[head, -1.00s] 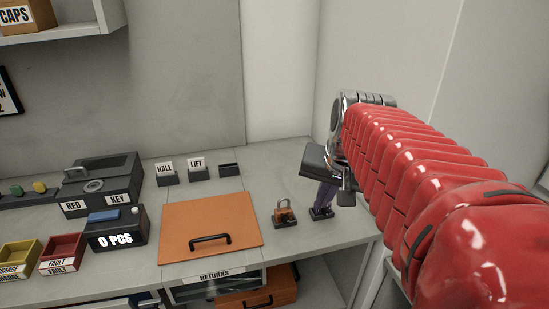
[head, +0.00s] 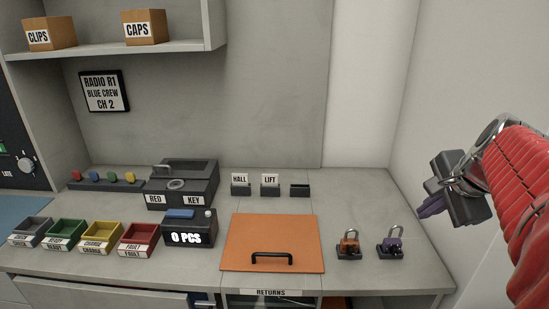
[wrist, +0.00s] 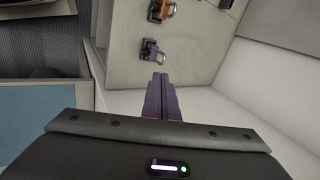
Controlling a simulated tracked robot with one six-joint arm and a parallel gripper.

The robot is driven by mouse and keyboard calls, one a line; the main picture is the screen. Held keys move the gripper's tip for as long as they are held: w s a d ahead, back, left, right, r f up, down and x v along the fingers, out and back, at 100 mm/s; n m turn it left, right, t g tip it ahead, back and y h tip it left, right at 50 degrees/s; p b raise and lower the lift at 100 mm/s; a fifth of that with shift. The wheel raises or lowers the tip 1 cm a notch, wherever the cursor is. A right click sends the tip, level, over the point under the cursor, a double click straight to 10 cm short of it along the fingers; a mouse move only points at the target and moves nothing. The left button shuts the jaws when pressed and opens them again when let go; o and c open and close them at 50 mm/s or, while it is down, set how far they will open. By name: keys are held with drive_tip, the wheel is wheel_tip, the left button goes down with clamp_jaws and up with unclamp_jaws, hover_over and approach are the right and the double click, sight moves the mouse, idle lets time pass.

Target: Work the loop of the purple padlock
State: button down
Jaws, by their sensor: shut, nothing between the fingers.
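The purple padlock (head: 392,245) sits on a small dark base near the right end of the counter, with its metal loop (head: 395,231) at the top. I cannot tell whether the loop is locked or free. The padlock also shows in the wrist view (wrist: 149,48), beyond my fingertips. My gripper (head: 428,208) is up to the right of the padlock, apart from it. Its purple fingers are together and empty, and they also show in the wrist view (wrist: 160,78).
An orange padlock (head: 348,245) stands on its own base just left of the purple one. An orange panel with a black handle (head: 272,258) lies further left. A wall (head: 480,70) closes the right side. Small bins and a black key box (head: 182,186) stand left.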

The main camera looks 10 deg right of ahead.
sight(398, 226)
drive_tip(key=shift+w+d+r+m, duration=0.2)
drive_tip(key=shift+d+r+m, duration=0.05)
drive_tip(key=shift+m, duration=0.35)
drive_tip(key=x, duration=1.4)
drive_tip(key=shift+w, duration=0.15)
drive_tip(key=shift+f, duration=0.95)
